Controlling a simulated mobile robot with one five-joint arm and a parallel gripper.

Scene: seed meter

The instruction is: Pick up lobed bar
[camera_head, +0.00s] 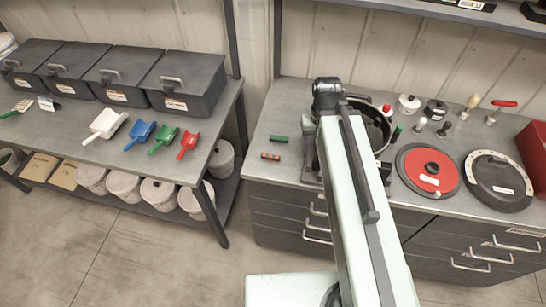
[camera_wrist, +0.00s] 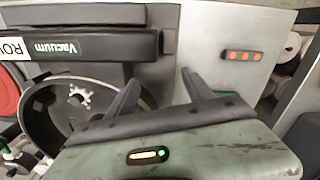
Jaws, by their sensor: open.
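Two small bars lie on the grey workbench. One is a dark bar with orange-red dots (camera_head: 270,156), also in the wrist view (camera_wrist: 243,56), lying flat and unobstructed. The other is a green bar (camera_head: 279,139) just behind it in the head view. In the wrist view a bit of green shows behind my gripper's right finger. I cannot tell which bar is the lobed one. My gripper (camera_wrist: 160,77) is open and empty, its fingers spread over the bench between the black bowl and the dotted bar. In the head view my arm hides it.
A black bowl (camera_wrist: 45,88) with a star-shaped hole is left of my fingers in the wrist view. A dark block labelled Vacuum (camera_wrist: 95,46) stands beside it. Red disc (camera_head: 428,168) and black disc (camera_head: 498,180) lie to the right. The bench's left end has free room.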

